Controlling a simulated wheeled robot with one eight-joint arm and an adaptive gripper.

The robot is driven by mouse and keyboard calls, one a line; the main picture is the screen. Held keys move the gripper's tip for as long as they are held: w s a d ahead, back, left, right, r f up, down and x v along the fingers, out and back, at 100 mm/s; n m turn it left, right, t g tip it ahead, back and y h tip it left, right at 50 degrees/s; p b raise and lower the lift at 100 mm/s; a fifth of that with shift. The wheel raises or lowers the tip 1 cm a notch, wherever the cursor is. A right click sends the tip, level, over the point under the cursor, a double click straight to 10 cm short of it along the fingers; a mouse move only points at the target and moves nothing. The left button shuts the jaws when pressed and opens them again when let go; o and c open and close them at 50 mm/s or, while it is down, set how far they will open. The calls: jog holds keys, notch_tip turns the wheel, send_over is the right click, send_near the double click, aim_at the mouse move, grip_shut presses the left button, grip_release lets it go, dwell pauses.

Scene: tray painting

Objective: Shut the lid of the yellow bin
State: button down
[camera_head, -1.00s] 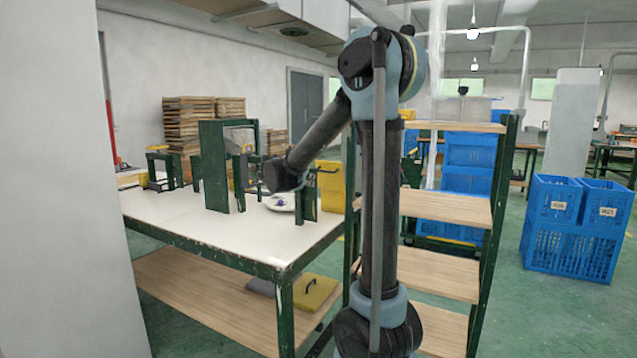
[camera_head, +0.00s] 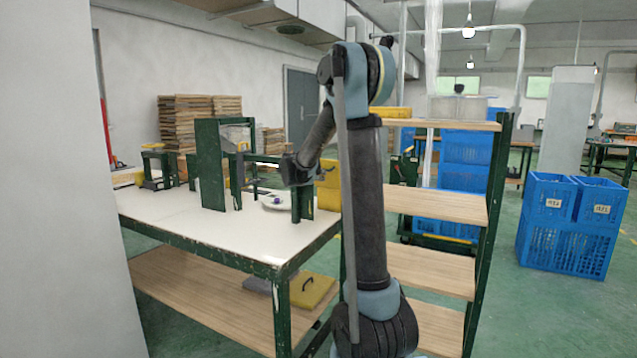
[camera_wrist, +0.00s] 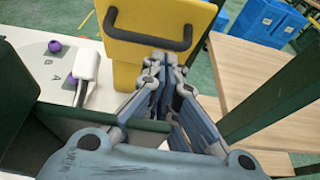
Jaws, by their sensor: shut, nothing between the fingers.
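A yellow panel with a dark handle, seemingly the yellow bin's lid (camera_head: 328,190), stands upright at the table's right end in the head view. It fills the upper middle of the wrist view (camera_wrist: 133,67), its handle facing my camera. The bin body below it is mostly hidden by my gripper and green parts. My gripper (camera_wrist: 166,62) is shut and empty, its fingertips in front of the panel's lower right part; I cannot tell whether they touch it. In the head view my arm's end is just left of the panel.
Green uprights (camera_head: 212,165) stand on the white table (camera_head: 180,215). A white dish with a purple item (camera_head: 277,201) lies near the bin. A wooden shelf rack (camera_head: 435,203) is close on the right. Another yellow lid with a handle (camera_head: 312,291) lies flat on the lower shelf.

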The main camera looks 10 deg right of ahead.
jog(key=shift+w+d+r, duration=0.15)
jog(key=shift+w+r, duration=0.1)
jog(key=shift+r, duration=0.1)
dwell(0.4)
